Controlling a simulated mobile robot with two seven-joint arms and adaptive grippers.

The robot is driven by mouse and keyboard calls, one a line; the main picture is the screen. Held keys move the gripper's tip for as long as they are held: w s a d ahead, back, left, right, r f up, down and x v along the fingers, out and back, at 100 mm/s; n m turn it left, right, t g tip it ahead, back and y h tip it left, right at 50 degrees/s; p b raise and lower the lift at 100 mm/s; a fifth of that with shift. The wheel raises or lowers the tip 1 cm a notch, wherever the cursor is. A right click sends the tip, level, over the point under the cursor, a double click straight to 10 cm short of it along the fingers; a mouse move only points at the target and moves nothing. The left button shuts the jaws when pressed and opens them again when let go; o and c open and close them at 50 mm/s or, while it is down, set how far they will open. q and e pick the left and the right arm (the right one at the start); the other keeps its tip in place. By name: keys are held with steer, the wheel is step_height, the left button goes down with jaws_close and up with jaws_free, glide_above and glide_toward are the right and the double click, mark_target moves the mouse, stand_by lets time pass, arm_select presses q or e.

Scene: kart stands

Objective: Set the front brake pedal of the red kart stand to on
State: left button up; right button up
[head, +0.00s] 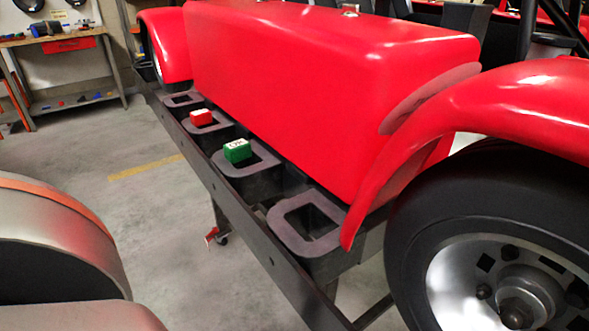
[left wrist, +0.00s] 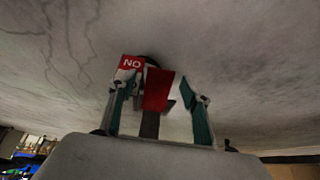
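In the head view, the red brake pedal (head: 211,236) is a small red piece low beside a caster (head: 222,240) under the dark stand (head: 234,203). The left wrist view shows a red plate (left wrist: 158,90) with a red tag (left wrist: 131,64) whose letters read "NO" in the picture. This plate looks like the same pedal. My left gripper (left wrist: 161,96) has its two teal-lined fingers spread. The red plate appears between or just beyond the fingertips; contact cannot be told. In the head view neither gripper shows. The pedal's on or off position is unclear.
The red kart body (head: 320,85) and a large wheel (head: 480,240) fill the right side. A red block (head: 201,117) and a green block (head: 237,150) sit on the stand's top. Clear concrete floor (head: 160,215) lies left of the stand. A workbench (head: 60,38) stands far left.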

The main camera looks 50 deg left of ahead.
arm_select(q)
steer(key=shift+w+r, duration=0.1)
steer(key=v, duration=1.2)
stand_by(0.8)
